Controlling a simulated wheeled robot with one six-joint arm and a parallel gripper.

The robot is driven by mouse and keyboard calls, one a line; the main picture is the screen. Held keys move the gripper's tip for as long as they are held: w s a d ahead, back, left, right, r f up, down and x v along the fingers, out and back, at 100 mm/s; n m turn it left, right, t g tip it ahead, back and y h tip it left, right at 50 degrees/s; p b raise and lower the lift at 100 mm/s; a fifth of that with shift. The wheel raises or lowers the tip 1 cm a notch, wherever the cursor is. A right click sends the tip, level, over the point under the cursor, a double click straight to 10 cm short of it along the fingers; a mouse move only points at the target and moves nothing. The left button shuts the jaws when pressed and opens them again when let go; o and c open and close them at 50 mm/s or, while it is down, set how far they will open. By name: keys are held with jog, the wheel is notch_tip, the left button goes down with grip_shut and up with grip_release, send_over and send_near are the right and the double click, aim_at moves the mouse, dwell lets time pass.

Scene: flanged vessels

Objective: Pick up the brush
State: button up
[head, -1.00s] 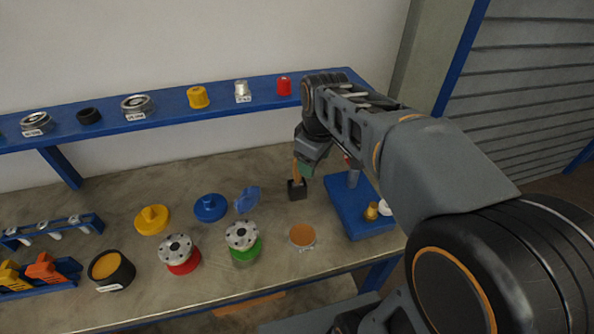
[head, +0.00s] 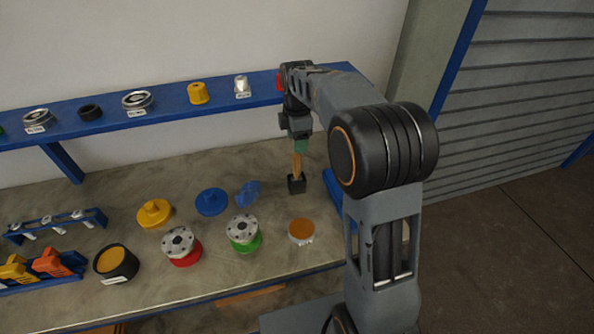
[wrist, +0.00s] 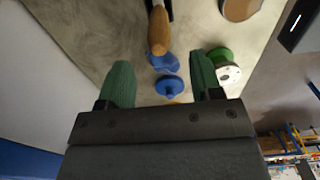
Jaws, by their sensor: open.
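The brush stands upright in a small black holder (head: 297,185) on the bench. Its wooden handle (head: 297,166) points up; the lower end is hidden in the holder. In the wrist view the rounded handle end (wrist: 158,32) lies beyond the fingertips, in line with the gap between them. My gripper (head: 301,146) has green fingers and is just above the handle in the head view. In the wrist view my gripper (wrist: 163,75) is open with nothing between its fingers.
A blue lid (head: 211,202), a blue crumpled item (head: 248,193), a green-based flanged vessel (head: 243,232) and an orange-topped disc (head: 301,231) lie nearby. A blue shelf (head: 170,111) with parts runs behind. My arm hides much of the blue stand at right.

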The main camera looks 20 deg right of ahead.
send_over(297, 171)
jog(key=w, duration=0.1)
notch_tip(297, 171, down, 6)
jog(key=shift+w+d+p, duration=0.15)
jog(key=shift+w+p, duration=0.05)
jog(key=shift+p, duration=0.25)
jog(key=shift+f, duration=0.1)
jog(key=c, duration=1)
